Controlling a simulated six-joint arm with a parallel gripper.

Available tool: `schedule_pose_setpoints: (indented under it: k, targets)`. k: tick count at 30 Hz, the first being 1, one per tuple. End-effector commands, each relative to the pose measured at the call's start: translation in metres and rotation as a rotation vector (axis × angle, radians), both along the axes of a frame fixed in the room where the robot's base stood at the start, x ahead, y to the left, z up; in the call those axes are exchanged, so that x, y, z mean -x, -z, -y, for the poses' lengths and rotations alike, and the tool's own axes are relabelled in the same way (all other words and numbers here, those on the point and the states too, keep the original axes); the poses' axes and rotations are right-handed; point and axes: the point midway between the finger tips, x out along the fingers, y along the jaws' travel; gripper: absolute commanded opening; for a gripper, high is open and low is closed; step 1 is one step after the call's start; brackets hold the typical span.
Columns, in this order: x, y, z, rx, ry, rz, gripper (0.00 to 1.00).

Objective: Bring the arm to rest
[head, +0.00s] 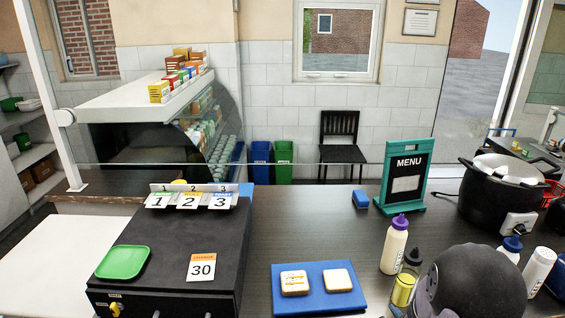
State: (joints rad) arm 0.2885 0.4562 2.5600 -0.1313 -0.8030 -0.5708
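A dark rounded part, which looks like a link of my arm, fills the lower right corner of the head view. My gripper cannot be made out in this view, so its opening and anything in it are hidden. Close to the left of the dark part stand a white bottle with a purple cap (395,246) and a bottle with yellow contents (404,288). I cannot tell whether the dark part touches them.
A blue board (282,307) carries two bread slices. A black box (135,287) holds a green tray (122,262) and numbered cards. A menu stand (386,189), black pot (475,212) and clear screen (300,172) stand farther back. The counter's middle (310,228) is clear.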

Motion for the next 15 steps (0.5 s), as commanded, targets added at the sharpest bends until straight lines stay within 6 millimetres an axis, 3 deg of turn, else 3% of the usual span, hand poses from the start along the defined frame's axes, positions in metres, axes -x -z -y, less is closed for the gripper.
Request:
schedule_pose_setpoints:
  k: [1, 8, 15]
  targets:
    - [0.004, -0.005, -0.006, 0.018, -0.030, -0.047, 0.64]
    - [0.042, 0.014, -0.034, -0.098, 0.025, -0.287, 0.64]
    - [0.108, 0.017, -0.068, -0.248, 0.181, -0.555, 0.64]
